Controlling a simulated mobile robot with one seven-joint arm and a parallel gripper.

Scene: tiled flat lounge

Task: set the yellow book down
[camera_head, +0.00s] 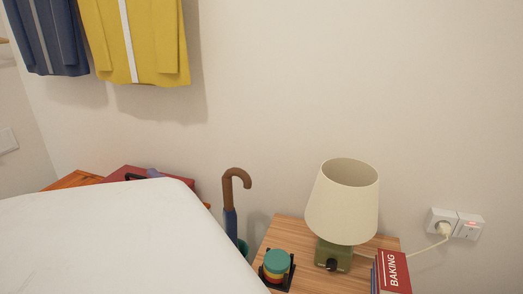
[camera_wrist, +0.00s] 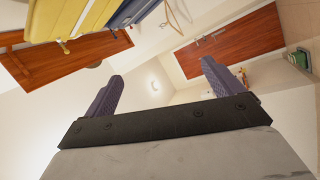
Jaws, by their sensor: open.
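I cannot make out a yellow book in either view. My gripper (camera_wrist: 161,71) shows in the wrist view with its two purple fingers wide apart and nothing between them. It is not visible in the head view. A red book with "BAKING" on its spine (camera_head: 394,272) stands at the right end of the wooden side table (camera_head: 292,232) in the head view. A thin dark edge shows beside it, and the bottom of the picture cuts both off.
A cream-shaded lamp (camera_head: 342,203) and a teal, yellow and red stacked piece (camera_head: 276,265) stand on the side table. An umbrella (camera_head: 231,215) is left of it. A large white surface (camera_head: 110,240) hides the lower left. Yellow (camera_head: 140,40) and blue (camera_head: 48,35) jackets hang above.

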